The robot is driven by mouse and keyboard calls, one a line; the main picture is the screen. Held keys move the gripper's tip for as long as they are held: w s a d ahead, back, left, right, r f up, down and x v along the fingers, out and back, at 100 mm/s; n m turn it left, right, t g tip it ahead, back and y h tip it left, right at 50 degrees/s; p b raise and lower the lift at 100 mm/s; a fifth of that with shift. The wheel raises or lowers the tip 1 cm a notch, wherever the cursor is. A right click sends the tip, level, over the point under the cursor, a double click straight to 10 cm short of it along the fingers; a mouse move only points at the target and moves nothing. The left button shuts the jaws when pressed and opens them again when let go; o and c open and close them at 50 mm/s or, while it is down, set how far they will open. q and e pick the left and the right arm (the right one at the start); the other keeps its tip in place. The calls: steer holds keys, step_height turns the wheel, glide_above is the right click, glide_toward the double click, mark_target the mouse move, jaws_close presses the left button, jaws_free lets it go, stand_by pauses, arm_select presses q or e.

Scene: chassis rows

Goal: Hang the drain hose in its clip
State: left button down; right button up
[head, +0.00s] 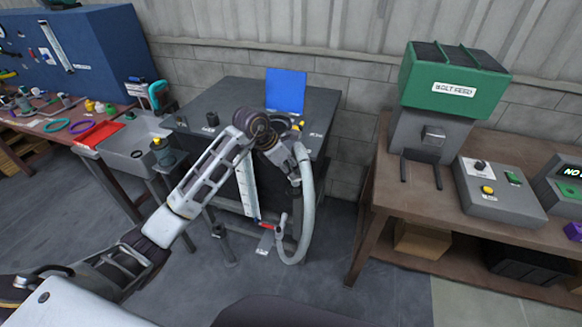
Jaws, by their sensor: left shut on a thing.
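The drain hose (308,215) is a pale grey tube at the front right of the dark grey cabinet (228,98). It runs down from beside my left gripper, bends in a U near the floor and turns back up to a free-looking end. My left gripper (294,177) is shut on the upper part of the hose; its fingers are small and partly hidden by the wrist. A small red piece (265,225) sits left of the hose's lower end, low at the cabinet front. I cannot tell whether it is the clip. My right gripper is out of view.
A white graduated strip (247,185) stands on the cabinet front. A blue panel (286,91) rises at the cabinet's back. A grey sink (135,143) is to the left. A wooden bench (384,190) with a green-topped bolt feeder (455,78) is to the right. Floor between is clear.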

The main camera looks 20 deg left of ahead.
arm_select(q)
steer(key=shift+f, duration=0.1)
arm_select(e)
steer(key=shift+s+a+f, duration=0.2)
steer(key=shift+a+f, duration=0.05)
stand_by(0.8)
arm_select(q)
steer(key=shift+f+b, duration=0.9)
steer(key=shift+f, duration=0.1)
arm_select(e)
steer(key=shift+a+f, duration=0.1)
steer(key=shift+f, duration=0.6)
